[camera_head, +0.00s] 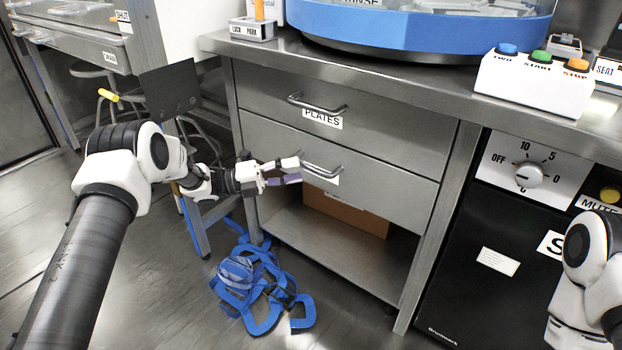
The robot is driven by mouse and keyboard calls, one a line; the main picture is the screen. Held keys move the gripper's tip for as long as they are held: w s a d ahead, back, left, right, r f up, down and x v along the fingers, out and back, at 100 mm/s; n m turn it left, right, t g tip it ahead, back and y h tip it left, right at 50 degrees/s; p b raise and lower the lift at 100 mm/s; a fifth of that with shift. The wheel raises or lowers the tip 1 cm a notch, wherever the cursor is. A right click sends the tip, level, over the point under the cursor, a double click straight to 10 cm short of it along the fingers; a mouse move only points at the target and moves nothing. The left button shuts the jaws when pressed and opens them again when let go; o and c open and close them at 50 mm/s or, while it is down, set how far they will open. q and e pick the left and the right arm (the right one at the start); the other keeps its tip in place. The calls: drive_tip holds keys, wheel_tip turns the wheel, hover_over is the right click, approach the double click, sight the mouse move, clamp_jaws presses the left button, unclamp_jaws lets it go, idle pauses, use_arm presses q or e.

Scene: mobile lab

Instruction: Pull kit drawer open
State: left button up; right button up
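The lower drawer (385,185) under the counter is grey metal and closed. It has a curved metal bar handle (325,172). A white label shows only partly behind this handle, and its words cannot be read. My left gripper (297,171) is at the left end of that handle, with its fingers apart and pointing right toward it. I cannot tell whether the fingers touch the bar. The upper drawer (400,128), labelled PLATES, is closed too. My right gripper is out of view; only part of my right arm shows at the right edge.
A cardboard box (345,213) sits on the open shelf below the drawers. A blue strap pile (250,282) lies on the floor at front left. A black appliance with a dial (528,175) stands at right. A white button box (530,83) is on the counter.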

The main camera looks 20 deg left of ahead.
sight(310, 166)
use_arm(q)
drive_tip(key=b+x, duration=0.1)
drive_tip(key=x, duration=0.3)
drive_tip(key=shift+w+d+f, duration=0.15)
drive_tip(key=shift+d, duration=0.1)
drive_tip(key=shift+w+d, duration=0.1)
drive_tip(key=shift+d, duration=0.05)
clamp_jaws()
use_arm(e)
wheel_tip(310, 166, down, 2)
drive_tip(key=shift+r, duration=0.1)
